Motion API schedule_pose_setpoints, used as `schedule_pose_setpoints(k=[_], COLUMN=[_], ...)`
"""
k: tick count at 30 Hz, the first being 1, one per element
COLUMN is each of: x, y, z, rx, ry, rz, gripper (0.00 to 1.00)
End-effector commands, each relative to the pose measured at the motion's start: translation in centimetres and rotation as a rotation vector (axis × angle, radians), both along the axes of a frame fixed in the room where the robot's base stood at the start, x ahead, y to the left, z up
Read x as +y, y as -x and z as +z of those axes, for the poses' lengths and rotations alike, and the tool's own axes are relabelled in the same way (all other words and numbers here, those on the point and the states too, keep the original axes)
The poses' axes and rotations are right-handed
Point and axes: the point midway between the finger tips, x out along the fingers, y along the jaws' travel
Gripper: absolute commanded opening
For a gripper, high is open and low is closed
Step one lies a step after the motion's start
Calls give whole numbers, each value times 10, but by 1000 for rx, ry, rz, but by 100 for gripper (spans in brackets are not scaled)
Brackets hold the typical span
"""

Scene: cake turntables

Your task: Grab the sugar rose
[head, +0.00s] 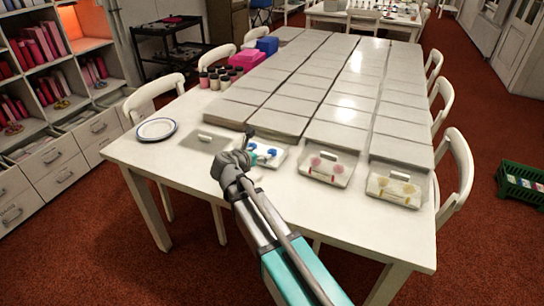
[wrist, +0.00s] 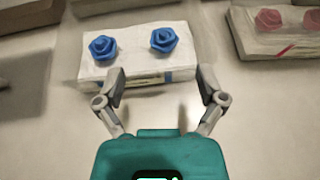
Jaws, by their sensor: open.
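Two blue sugar roses lie side by side on a white tray (wrist: 125,65); the left rose (wrist: 103,48) and right rose (wrist: 164,40) are clear in the wrist view. In the head view the right one (head: 271,152) shows beside my wrist. My gripper (wrist: 160,82) is open and empty, its fingertips at the tray's near edge in the picture, with both roses beyond them. In the head view my gripper (head: 249,138) is small, over the same tray. Pink roses (head: 315,161) lie on the tray to the right, yellow roses (head: 382,182) on the tray beyond that.
Rows of pale flat boxes (head: 350,87) cover much of the white table (head: 165,180). A blue-rimmed plate (head: 157,129) sits at its left end. Several small jars (head: 215,78) and a pink box (head: 247,61) stand at the back left. White chairs (head: 460,165) surround the table.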

Motion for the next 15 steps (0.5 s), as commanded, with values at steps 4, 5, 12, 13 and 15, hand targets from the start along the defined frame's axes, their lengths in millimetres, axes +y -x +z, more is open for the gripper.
schedule_pose_setpoints(k=[4, 5, 12, 13, 15], x=[-7, -7, -9, -9, -9], y=[-13, -14, -16, -16, -17], z=[-7, -8, -7, -7, -7], rx=[1, 1, 0, 0, 0], ry=[0, 0, 0, 0, 0], rz=[-2, -1, 0, -1, -1], gripper=[89, 89, 89, 89, 89])
